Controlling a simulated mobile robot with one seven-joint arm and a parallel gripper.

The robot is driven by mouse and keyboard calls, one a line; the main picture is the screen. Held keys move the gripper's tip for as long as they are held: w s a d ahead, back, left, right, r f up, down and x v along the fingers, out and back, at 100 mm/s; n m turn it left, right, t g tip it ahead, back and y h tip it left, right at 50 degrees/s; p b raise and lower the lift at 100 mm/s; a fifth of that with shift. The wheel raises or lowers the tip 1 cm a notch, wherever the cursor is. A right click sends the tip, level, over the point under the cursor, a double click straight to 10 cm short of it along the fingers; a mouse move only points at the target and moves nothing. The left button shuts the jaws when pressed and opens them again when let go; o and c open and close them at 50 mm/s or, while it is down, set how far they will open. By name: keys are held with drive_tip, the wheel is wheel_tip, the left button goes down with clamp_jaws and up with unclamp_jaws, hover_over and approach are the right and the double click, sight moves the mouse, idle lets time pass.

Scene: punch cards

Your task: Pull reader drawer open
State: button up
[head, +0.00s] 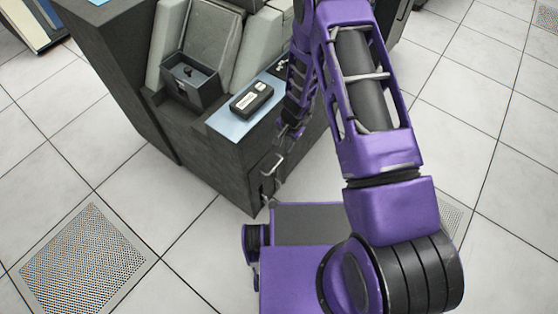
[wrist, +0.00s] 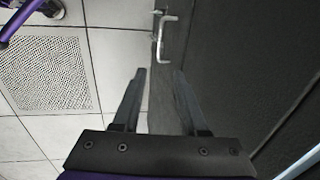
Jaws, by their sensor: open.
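The dark grey reader cabinet (head: 215,165) stands left of centre in the head view. The drawer's pale metal handle (head: 271,168) is on its lower front, close to the corner. In the wrist view the handle (wrist: 163,40) is a bent bar on the dark front face (wrist: 225,50). My gripper (wrist: 160,72) is open and empty, with its two dark fingers spread. The handle lies beyond the fingertips, roughly in line with the gap, and appears apart from them.
On the cabinet top are an open dark tray (head: 190,82) and a light blue surface (head: 225,118) bearing a small black-and-white box (head: 251,97). A perforated floor tile (head: 85,262) lies at lower left. Tiled floor left of the cabinet is clear.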

sight(277, 164)
drive_tip(key=f, duration=0.5)
drive_tip(key=w+a+f+b, duration=0.1)
drive_tip(key=f, duration=0.4)
drive_tip(key=a+f, duration=0.1)
drive_tip(key=f, duration=0.4)
drive_tip(key=shift+w+a+f, duration=0.1)
drive_tip(key=shift+w+f, duration=0.1)
drive_tip(key=shift+w, duration=0.15)
clamp_jaws()
idle(0.6)
